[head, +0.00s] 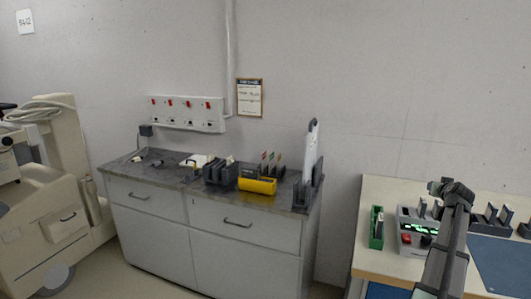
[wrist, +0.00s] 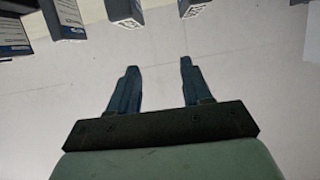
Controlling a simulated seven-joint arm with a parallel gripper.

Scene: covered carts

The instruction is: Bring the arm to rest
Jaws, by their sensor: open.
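My gripper (wrist: 158,80) shows in the wrist view with its two dark fingers spread apart and nothing between them. A pale, plain surface lies beyond the fingertips. In the head view my arm reaches up over the table (head: 384,190) at the right. Its end is near a grey device with a green display (head: 424,228); the fingers cannot be made out there.
A green holder (head: 377,228) stands left of the device, and a blue mat (head: 497,262) lies at the right. Dark holders (head: 492,214) stand behind the mat. Dark blocks with labels (wrist: 67,18) line the wrist view's top edge. A grey cabinet (head: 245,222) stands left.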

